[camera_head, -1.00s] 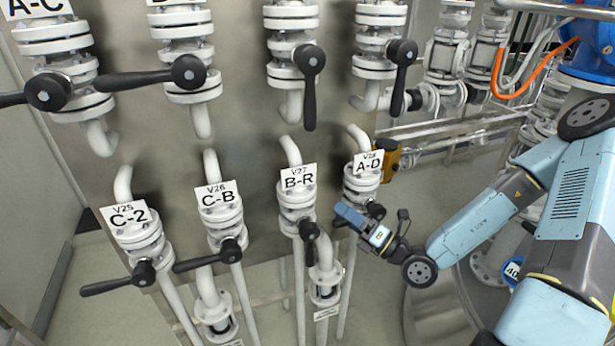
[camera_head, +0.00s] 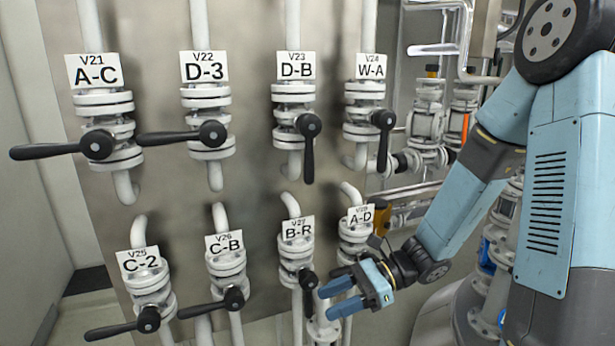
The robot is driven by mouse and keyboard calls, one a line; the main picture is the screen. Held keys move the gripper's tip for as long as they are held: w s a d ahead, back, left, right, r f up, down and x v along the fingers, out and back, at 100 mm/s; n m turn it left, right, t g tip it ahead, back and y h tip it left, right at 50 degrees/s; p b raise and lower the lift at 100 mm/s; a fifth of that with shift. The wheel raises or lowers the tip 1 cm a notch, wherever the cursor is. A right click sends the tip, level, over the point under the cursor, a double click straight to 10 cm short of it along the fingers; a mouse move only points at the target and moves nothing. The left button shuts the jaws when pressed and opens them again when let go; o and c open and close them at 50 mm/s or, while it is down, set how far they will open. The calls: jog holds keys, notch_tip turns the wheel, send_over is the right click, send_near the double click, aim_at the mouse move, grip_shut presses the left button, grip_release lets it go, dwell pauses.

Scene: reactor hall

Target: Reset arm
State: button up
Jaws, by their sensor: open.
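My blue arm comes in from the right. My gripper (camera_head: 330,298) is open, its two blue fingers pointing left, near the lower valves V27 B-R (camera_head: 297,250) and V28 A-D (camera_head: 356,240). The gripper overlaps the lower part of V28 and its handle area in the picture. I cannot tell whether it touches anything. The black handle of V27 (camera_head: 308,282) shows just left of the fingertips. Nothing shows between the fingers.
Upper valves V21 (camera_head: 106,130), V22 (camera_head: 207,120), V23 (camera_head: 294,120) and V24 (camera_head: 365,115) stand out from the metal panel (camera_head: 240,180). V25 (camera_head: 145,280) and V26 (camera_head: 227,265) are at lower left. More pipework (camera_head: 428,120) is behind my arm. Grey floor lies at far left.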

jog(key=s+d+r+n+t+h, duration=0.4)
jog(key=d+r+n+h, duration=0.3)
jog(key=d+r, duration=0.1)
jog(key=s+d+r+n+t+h, duration=0.4)
jog(key=d+r+n+h, duration=0.3)
jog(key=r, duration=0.4)
jog(key=shift+s+d+n+t, duration=0.15)
jog(key=shift+d+n+t, duration=0.15)
jog(key=shift+d+n, duration=0.6)
jog(key=shift+s+d+r, duration=0.15)
jog(key=shift+d+r, duration=0.2)
jog(key=shift+d, duration=0.2)
jog(key=shift+c, duration=0.7)
